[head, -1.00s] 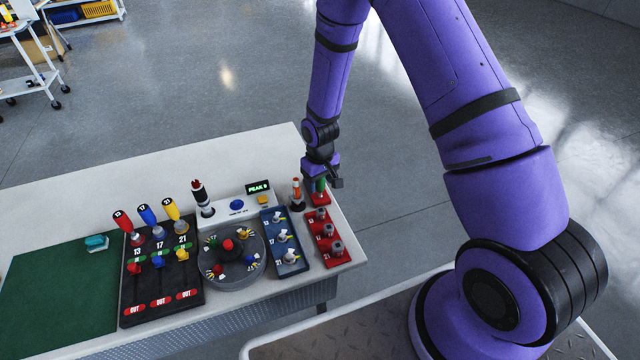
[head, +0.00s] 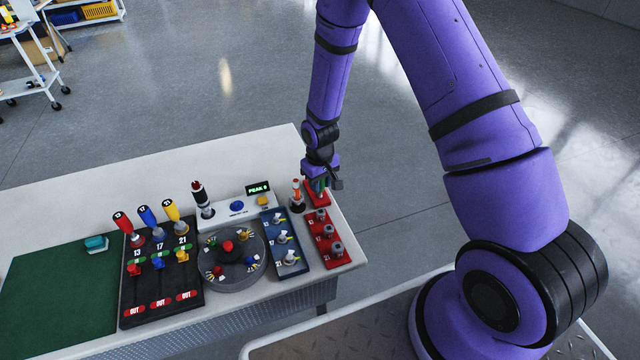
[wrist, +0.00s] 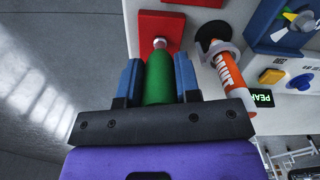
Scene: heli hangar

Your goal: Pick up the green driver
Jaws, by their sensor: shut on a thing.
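The green driver (wrist: 159,80) shows its rounded green handle between my fingers in the wrist view, with a metal shaft end pointing at a red block (wrist: 163,32). My gripper (wrist: 159,78) is shut on the handle, a blue finger pad on each side. In the head view my gripper (head: 318,182) is at the far right end of the table, over the red stand (head: 314,196). The driver is mostly hidden there by the gripper. I cannot tell whether its tip is still seated in the stand.
A white and orange marker-like tool (wrist: 228,72) stands close to the right of my gripper. A red tray (head: 329,238), a blue tray (head: 283,241), a round carousel (head: 232,258) and a black rack (head: 161,287) with drivers fill the table (head: 60,225). Open floor lies beyond the right edge.

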